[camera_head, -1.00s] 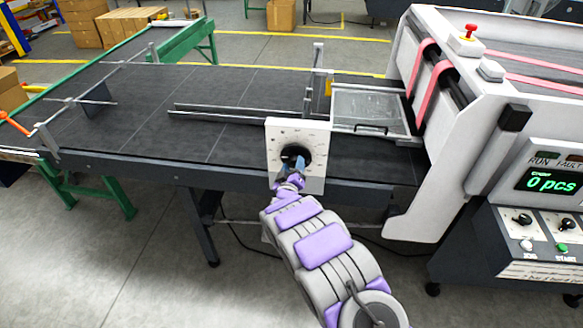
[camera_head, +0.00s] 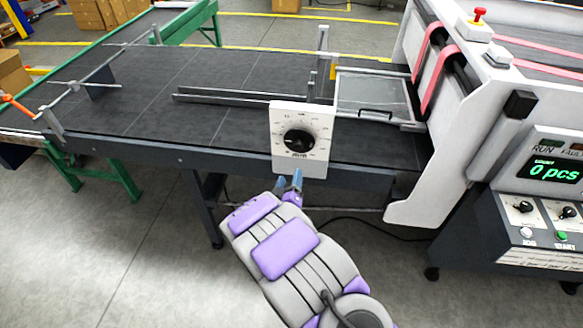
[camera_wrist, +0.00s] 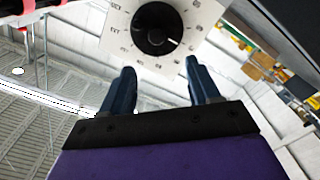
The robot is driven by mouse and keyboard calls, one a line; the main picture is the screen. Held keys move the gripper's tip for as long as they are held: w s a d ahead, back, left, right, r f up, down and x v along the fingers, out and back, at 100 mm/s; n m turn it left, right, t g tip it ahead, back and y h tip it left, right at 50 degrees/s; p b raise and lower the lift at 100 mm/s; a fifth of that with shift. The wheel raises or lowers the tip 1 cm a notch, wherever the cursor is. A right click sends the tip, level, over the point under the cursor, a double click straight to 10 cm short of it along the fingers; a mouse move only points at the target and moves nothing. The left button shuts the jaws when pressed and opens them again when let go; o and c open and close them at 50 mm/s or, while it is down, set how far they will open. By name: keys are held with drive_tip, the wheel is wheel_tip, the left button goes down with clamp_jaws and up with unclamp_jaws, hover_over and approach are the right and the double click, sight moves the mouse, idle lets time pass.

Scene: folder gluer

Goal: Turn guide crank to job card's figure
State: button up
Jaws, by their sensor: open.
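The guide crank is a round black knob (camera_head: 299,140) on a white dial plate (camera_head: 288,163) at the front edge of the dark feed table. Figures ring the knob but are too small to read surely. The knob also shows in the wrist view (camera_wrist: 157,28), with a light pointer mark toward its lower right. My gripper (camera_head: 290,182) is just below and in front of the plate, apart from the knob. Its two blue fingers, also in the wrist view (camera_wrist: 158,82), are spread with nothing between them. I cannot make out a job card.
The dark feed table (camera_head: 150,110) carries metal guide rails (camera_head: 235,98). A clear-topped frame (camera_head: 375,95) lies near the white machine (camera_head: 440,140). A control panel (camera_head: 545,215) with a green "0 pcs" display (camera_head: 553,172) stands at the right. Open floor lies at the front left.

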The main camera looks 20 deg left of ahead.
drive_tip(key=shift+v, duration=1.75)
